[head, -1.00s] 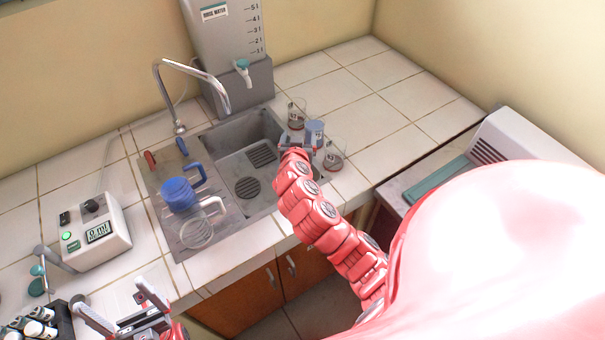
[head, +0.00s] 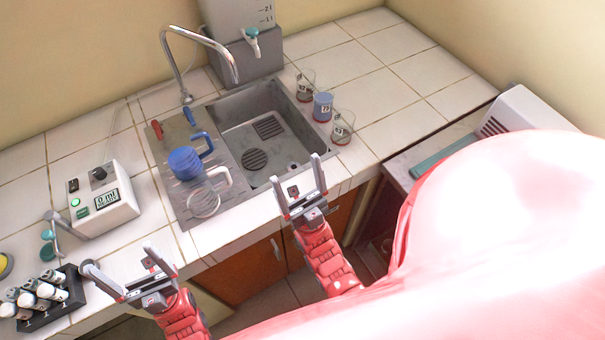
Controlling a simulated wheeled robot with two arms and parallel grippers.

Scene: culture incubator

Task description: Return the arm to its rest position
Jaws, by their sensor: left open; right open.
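My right gripper (head: 299,187) is open and empty, its fingers pointing up in front of the sink's near edge. Its red arm comes up from below, in front of the wooden cabinet. My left gripper (head: 124,275) is open and empty at the lower left, near the counter's front edge and to the right of the black vial rack. Neither gripper touches an object that I can see.
Three labelled beakers, one blue (head: 322,106), stand right of the sink (head: 290,152). A dispenser box (head: 104,197) and vial rack (head: 62,312) are left. A tap (head: 183,75) arches over the sink.

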